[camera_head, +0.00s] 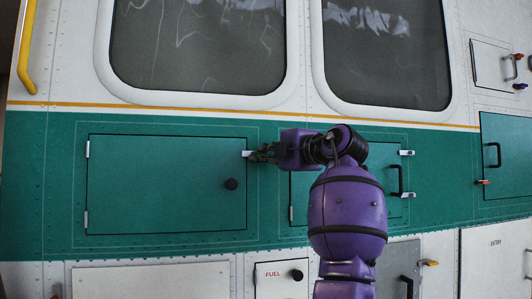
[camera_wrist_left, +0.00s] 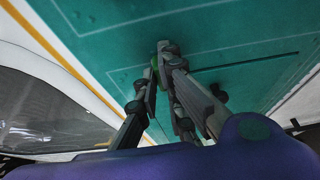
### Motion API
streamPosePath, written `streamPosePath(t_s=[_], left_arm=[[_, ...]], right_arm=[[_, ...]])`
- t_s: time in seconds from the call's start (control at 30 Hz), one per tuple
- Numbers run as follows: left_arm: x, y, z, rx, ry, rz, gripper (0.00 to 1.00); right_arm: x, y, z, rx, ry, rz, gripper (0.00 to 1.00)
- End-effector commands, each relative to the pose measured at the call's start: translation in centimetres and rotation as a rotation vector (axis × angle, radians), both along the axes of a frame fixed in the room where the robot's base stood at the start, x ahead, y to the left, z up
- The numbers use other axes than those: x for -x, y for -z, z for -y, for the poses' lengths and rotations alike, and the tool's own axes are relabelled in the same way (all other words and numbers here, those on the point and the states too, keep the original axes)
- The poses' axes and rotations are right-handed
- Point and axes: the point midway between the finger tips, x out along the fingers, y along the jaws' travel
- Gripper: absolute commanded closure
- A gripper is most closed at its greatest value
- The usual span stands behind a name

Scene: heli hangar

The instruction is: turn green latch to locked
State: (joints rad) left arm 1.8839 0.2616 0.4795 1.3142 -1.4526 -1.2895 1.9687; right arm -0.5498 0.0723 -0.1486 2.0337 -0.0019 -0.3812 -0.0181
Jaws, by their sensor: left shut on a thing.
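A large green hatch door (camera_head: 165,190) sits in the green band of the helicopter's side. A pale latch plate (camera_head: 247,154) shows at its upper right edge. My left gripper (camera_head: 256,154) is at this edge, its fingers pointing left and mostly covering the latch. In the left wrist view the fingertips (camera_wrist_left: 160,62) are closed together against the green panel. A small bit of the green latch (camera_wrist_left: 154,64) shows between them. The fingers hide the latch's handle, so I cannot tell its angle. My right gripper is not in view.
A black round knob (camera_head: 231,184) sticks out on the hatch below my fingers. A second green hatch with a black handle (camera_head: 397,180) is behind my arm. A FUEL panel (camera_head: 275,282) is below. Windows (camera_head: 198,45) are above. A yellow rail (camera_head: 26,48) is at upper left.

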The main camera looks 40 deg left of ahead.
Motion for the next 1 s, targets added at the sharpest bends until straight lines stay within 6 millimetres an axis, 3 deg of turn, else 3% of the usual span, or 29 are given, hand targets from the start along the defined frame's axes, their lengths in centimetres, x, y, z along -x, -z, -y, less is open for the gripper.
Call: streamPosePath(t_s=[0.47, 0.5, 0.63, 1.0], left_arm=[[-0.02, 0.02, 0.0, 0.01, 0.0, 0.011, 1.0], [-0.02, 0.03, 0.0, 0.01, 0.0, 0.011, 0.9], [-0.02, 0.02, 0.0, 0.009, 0.0, 0.011, 0.74], [0.08, 0.01, 0.43, 0.007, 0.001, 0.009, 0.74]], right_arm=[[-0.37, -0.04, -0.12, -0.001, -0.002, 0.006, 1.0], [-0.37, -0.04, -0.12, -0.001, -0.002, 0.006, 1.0], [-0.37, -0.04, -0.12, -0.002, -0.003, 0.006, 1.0], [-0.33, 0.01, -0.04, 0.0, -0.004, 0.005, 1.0]])
